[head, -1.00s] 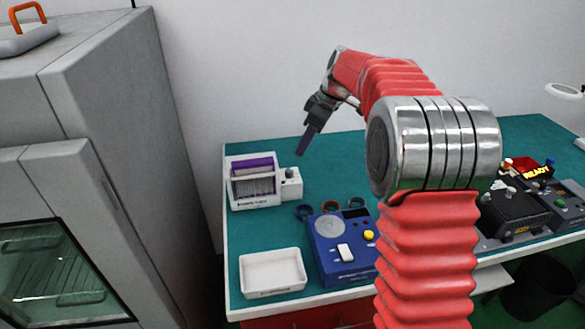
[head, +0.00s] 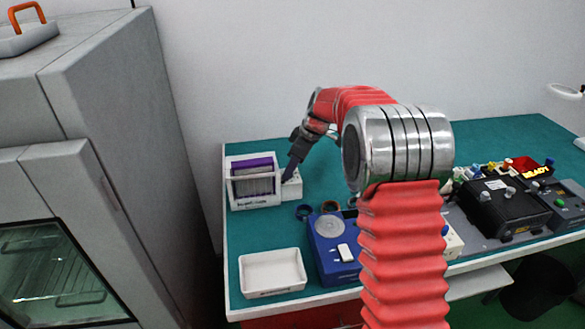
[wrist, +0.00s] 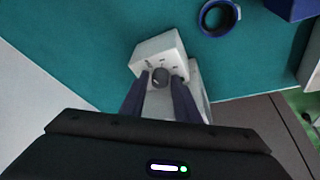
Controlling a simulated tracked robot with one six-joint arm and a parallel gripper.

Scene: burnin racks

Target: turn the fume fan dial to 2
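The fume fan (head: 242,194) is a white unit with a purple filter behind bars, at the back left of the bench in the head view. Its white control box (head: 293,190) is joined to its right side. In the wrist view the box (wrist: 155,52) carries a dark round dial (wrist: 160,77) with small marks around it; the setting is too small to read. My gripper (wrist: 159,80) is open, its two dark fingers apart on either side of the dial. Contact cannot be told. In the head view my gripper (head: 288,175) is at the box and hides the dial.
A white tray (head: 272,291) and a blue device (head: 327,265) stand in front. Dark rings (head: 304,212) lie between the fan and the device. Black and grey devices (head: 505,217) stand at the right. A grey cabinet (head: 110,130) is at the left.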

